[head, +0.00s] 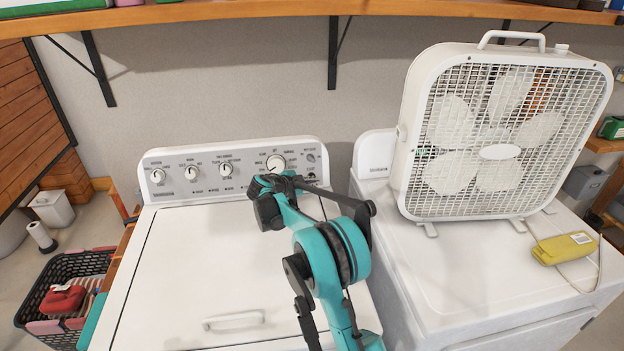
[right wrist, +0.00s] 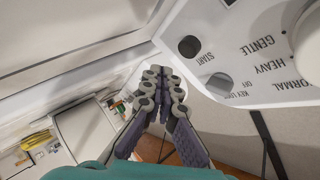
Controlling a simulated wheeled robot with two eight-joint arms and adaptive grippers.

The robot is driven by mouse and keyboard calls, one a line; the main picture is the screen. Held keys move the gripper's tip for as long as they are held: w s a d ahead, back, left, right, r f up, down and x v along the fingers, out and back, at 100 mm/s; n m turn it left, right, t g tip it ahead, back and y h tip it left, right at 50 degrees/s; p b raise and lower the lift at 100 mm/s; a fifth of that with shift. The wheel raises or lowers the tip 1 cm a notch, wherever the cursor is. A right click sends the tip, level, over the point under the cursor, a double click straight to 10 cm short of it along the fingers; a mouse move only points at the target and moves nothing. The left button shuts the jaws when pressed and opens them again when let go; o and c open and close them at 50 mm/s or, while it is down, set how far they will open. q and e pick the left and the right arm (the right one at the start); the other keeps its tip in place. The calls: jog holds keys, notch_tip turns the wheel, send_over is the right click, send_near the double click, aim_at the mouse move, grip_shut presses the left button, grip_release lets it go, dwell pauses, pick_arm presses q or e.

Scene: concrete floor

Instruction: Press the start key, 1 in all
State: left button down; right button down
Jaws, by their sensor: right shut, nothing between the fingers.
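The start key (right wrist: 189,46) is a round dark button on the washer's white control panel in the right wrist view, where the word START stands upside down beside it. In the head view the start key (head: 312,175) is small, at the right end of the panel, just behind my right gripper. My right gripper (head: 370,208) is shut and empty, its fingers pointing right in front of the panel's right end. In the right wrist view its fingertips (right wrist: 165,88) lie beside the start key, apart from it in the picture. My left gripper is out of view.
A key lock button (right wrist: 218,85) sits close to the start key. A large dial (head: 276,162) and smaller knobs line the panel. A white box fan (head: 412,155) and a yellow object (head: 565,248) stand on the neighbouring machine. A shelf (head: 230,9) runs above.

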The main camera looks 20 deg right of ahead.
jog(key=shift+w+d+f, duration=0.15)
jog(key=shift+w+f, duration=0.05)
jog(key=shift+w, duration=0.35)
jog(key=shift+w+d+f, duration=0.15)
jog(key=shift+w, duration=0.35)
jog(key=shift+w, duration=0.15)
dwell(0.6)
jog(key=shift+w+d+f, duration=0.1)
jog(key=shift+w, duration=0.15)
jog(key=shift+w+d+f, duration=0.1)
jog(key=shift+w, duration=0.25)
dwell(0.7)
dwell(0.3)
jog(key=shift+s+a+r, duration=0.2)
jog(key=shift+s+a, duration=0.05)
jog(key=shift+s, duration=0.5)
jog(key=shift+s, duration=0.1)
jog(key=shift+s+a+r, duration=0.2)
jog(key=shift+s+r, duration=0.05)
jog(key=shift+s, duration=0.5)
jog(key=shift+s+a+r, duration=0.2)
jog(key=shift+s+r, duration=0.1)
jog(key=shift+s, duration=0.45)
jog(key=shift+s+a+r, duration=0.2)
jog(key=shift+s+r, duration=0.05)
jog(key=shift+s, duration=0.5)
